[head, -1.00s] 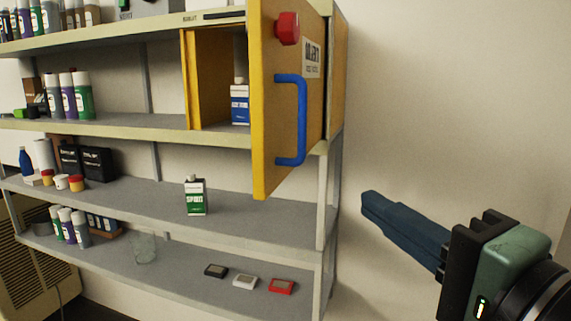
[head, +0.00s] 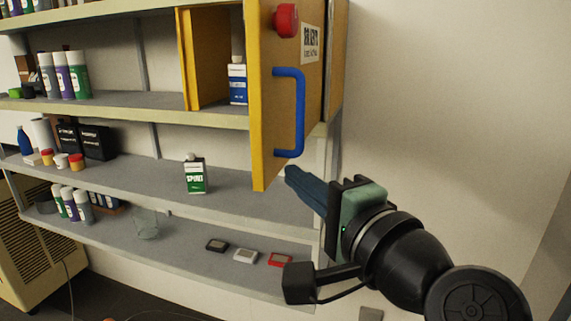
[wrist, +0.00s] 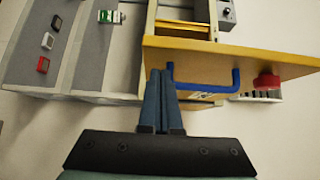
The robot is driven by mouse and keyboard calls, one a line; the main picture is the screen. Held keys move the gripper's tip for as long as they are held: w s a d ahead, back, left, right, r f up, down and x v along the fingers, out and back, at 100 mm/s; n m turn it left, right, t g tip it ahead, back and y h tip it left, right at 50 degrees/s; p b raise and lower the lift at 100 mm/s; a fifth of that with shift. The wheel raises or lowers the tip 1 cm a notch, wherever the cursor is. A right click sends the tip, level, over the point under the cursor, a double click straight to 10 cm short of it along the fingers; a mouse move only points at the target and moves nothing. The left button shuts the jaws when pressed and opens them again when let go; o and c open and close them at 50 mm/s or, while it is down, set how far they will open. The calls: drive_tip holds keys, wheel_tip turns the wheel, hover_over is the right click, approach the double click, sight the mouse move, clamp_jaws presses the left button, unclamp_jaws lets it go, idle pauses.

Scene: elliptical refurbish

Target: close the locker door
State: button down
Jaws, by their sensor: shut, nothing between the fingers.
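The yellow locker door (head: 262,120) stands open, swung out toward me from the yellow locker (head: 208,60) on the shelf. It has a blue handle (head: 300,112), a red knob (head: 286,20) and a label. My gripper (head: 288,172) is shut and empty, just below and beside the lower end of the handle in the head view. In the wrist view the closed fingers (wrist: 160,76) point at the door (wrist: 230,55), with their tips near one end of the blue handle (wrist: 205,87). I cannot tell whether they touch.
A blue-and-white can (head: 237,84) stands inside the locker. The grey shelf (head: 140,185) below holds a green-and-white SPIRIT can (head: 195,174). Several spray cans and small boxes stand at the left. The wall right of the shelving is clear.

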drive_tip(key=shift+w+a, duration=0.25)
drive_tip(key=shift+a, duration=0.7)
